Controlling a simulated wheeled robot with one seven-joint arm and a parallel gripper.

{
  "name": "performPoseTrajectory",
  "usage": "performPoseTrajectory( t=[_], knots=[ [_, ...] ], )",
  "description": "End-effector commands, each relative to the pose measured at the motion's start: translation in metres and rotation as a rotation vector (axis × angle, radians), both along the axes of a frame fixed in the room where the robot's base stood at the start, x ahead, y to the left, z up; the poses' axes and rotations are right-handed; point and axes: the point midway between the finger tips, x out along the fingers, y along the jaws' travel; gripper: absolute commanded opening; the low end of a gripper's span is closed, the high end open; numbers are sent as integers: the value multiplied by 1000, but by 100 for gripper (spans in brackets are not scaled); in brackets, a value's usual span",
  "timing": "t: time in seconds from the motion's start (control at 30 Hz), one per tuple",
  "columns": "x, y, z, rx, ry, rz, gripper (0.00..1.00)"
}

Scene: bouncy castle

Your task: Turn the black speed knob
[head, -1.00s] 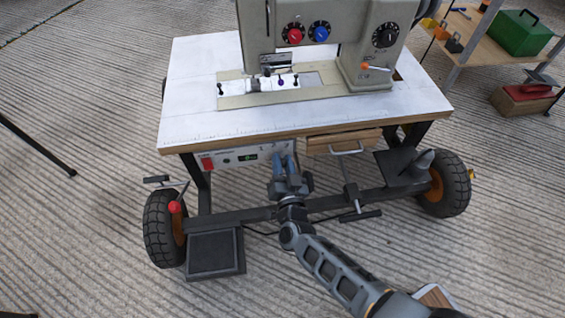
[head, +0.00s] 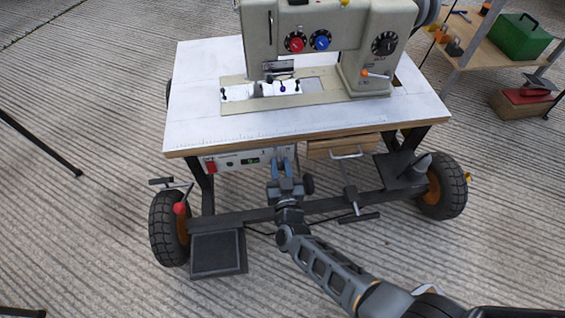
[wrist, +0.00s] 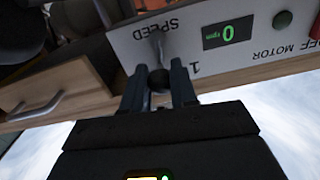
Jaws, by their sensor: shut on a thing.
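The black speed knob (wrist: 158,79) is between the fingertips of my gripper (wrist: 158,90) in the wrist view, under the word SPEED, which appears upside down. My gripper is shut on the knob, with one finger on each side. A grey stem-like piece stands just above the knob in that view. The knob sits on the white control panel (wrist: 222,45) under the table edge. In the head view my gripper (head: 282,165) reaches up to the right end of the panel (head: 231,160), and its fingers hide the knob there.
The panel carries a green display (wrist: 228,33) reading 0 and a red switch (head: 211,167). A wooden drawer (head: 340,147) hangs right of my gripper. The white table (head: 200,105) with the sewing machine (head: 330,40) is above. A frame bar and pedals lie below.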

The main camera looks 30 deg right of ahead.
Motion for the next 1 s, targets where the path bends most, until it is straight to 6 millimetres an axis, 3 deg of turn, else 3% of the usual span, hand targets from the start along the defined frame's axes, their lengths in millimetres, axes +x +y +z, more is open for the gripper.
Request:
performPoseTrajectory(
  t=[0.6, 1.0],
  knots=[
    [6, 18, -1, -508, 164, 4, 0],
    [7, 22, -4, -654, 213, 4, 0]
  ],
)
